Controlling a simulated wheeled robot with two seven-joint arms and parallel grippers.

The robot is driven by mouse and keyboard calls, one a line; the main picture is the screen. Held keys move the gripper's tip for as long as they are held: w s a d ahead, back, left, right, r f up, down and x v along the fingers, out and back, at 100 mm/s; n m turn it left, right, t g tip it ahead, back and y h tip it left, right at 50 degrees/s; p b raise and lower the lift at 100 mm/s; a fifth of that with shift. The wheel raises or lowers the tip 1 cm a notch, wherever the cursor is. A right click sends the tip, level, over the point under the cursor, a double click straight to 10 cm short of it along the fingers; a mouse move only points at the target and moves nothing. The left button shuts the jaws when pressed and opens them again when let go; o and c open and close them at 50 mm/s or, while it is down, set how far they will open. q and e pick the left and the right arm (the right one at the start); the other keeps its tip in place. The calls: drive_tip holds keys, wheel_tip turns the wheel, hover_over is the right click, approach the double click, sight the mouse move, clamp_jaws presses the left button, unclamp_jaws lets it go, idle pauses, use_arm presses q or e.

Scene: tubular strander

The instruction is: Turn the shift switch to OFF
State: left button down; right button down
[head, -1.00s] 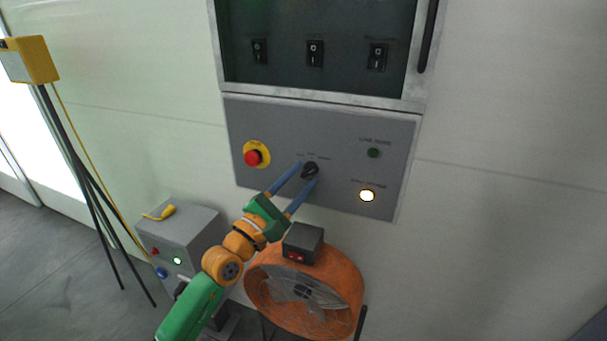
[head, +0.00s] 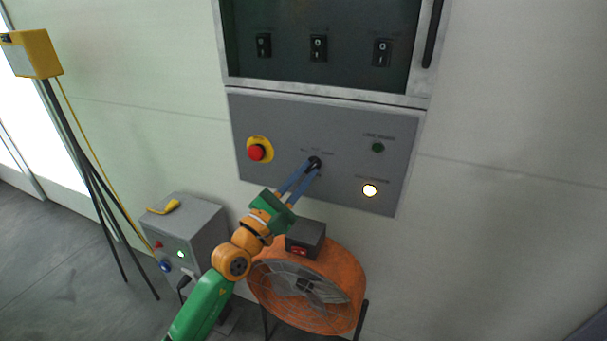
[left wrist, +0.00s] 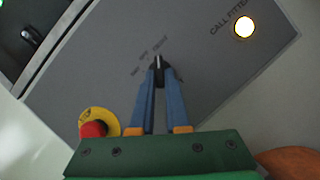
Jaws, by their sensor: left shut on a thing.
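The shift switch (head: 315,162) is a small black rotary knob in the middle of the grey control panel (head: 270,112). My left gripper (head: 309,168) reaches up to it from below left, and its blue fingers are shut on the knob. In the left wrist view the knob (left wrist: 158,62) shows between the two fingertips (left wrist: 159,72), with small printed position labels just above it. The labels are too small to read surely, and the fingers partly hide the knob. My right gripper is not in view.
A red stop button (head: 257,152) on a yellow disc is left of the switch. A lit lamp (head: 370,190) and a dark green lamp (head: 377,147) are right. Rocker switches (head: 318,48) sit above. An orange fan (head: 335,278) and grey box (head: 190,230) stand below.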

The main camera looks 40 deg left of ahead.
use_arm(q)
drive_tip(key=n+y, duration=0.1)
drive_tip(key=n, duration=0.1)
drive_tip(key=n+y+p, duration=0.1)
drive_tip(key=n, duration=0.2)
drive_tip(key=shift+d+n+t+y, duration=0.2)
drive_tip(key=shift+n+t+y, duration=0.1)
drive_tip(key=shift+y, duration=0.1)
drive_tip(key=shift+w+d+n+y+p, duration=0.1)
drive_tip(key=shift+n+y+p, duration=0.15)
drive_tip(key=shift+n+y, duration=0.75)
drive_tip(key=shift+d+n+y+p, duration=0.1)
drive_tip(key=shift+n+y+p, duration=0.2)
drive_tip(key=shift+n, duration=1.6)
drive_tip(key=c, duration=0.9)
unclamp_jaws()
drive_tip(key=b+v, duration=0.2)
drive_tip(key=v, duration=0.5)
drive_tip(key=shift+b, duration=0.4)
drive_tip(key=shift+d+f, duration=0.1)
